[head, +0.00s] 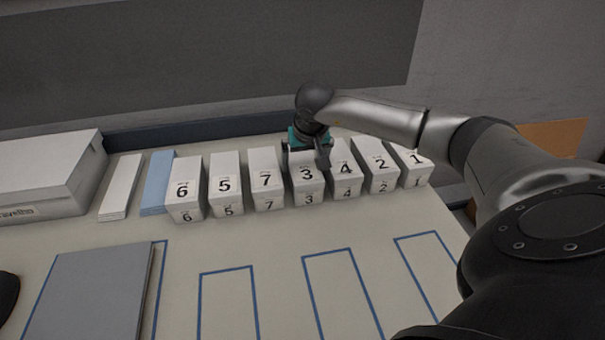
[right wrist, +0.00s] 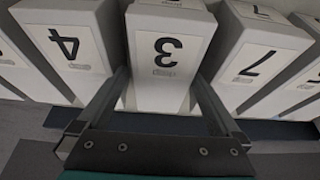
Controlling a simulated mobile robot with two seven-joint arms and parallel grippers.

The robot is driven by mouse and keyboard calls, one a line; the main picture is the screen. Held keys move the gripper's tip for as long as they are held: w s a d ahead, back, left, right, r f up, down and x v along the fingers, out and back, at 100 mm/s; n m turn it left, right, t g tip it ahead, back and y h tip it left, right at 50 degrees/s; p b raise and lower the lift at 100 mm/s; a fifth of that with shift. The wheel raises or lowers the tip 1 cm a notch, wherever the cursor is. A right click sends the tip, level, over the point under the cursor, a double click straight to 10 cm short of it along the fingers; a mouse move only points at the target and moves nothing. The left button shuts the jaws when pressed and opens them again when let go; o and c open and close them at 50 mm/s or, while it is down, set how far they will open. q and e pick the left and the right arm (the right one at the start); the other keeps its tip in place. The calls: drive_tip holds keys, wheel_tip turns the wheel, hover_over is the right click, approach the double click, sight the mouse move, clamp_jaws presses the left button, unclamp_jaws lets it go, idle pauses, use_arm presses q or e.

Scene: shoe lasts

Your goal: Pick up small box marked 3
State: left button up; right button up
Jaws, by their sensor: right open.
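The small white box marked 3 (head: 307,176) stands in a row of similar numbered boxes on the table, between the boxes marked 7 and 4. It also shows in the right wrist view (right wrist: 168,52), upside down and centred. My right gripper (head: 307,158) is over the back part of this box. In the right wrist view the right gripper (right wrist: 160,90) is open, with one finger on each side of box 3, in the gaps beside its neighbours. I cannot tell whether the fingers touch it. My left gripper is not in view.
Box 7 (head: 266,180) and box 4 (head: 344,176) stand close on either side. Boxes 6, 5, 2 and 1 continue the row. A larger white box (head: 45,175) is at the left. Blue outlined areas in front are empty, except near a grey box (head: 90,292).

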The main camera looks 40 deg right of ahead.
drive_tip(key=shift+w+b+x, duration=0.1)
drive_tip(key=shift+b+x, duration=0.1)
drive_tip(key=shift+x, duration=1)
drive_tip(key=shift+w+b+x, duration=0.15)
drive_tip(key=shift+b+x, duration=0.05)
drive_tip(key=shift+x, duration=0.95)
drive_tip(key=shift+r, duration=0.1)
drive_tip(key=c, duration=1.2)
drive_tip(key=shift+c, duration=0.3)
drive_tip(key=shift+r, duration=0.1)
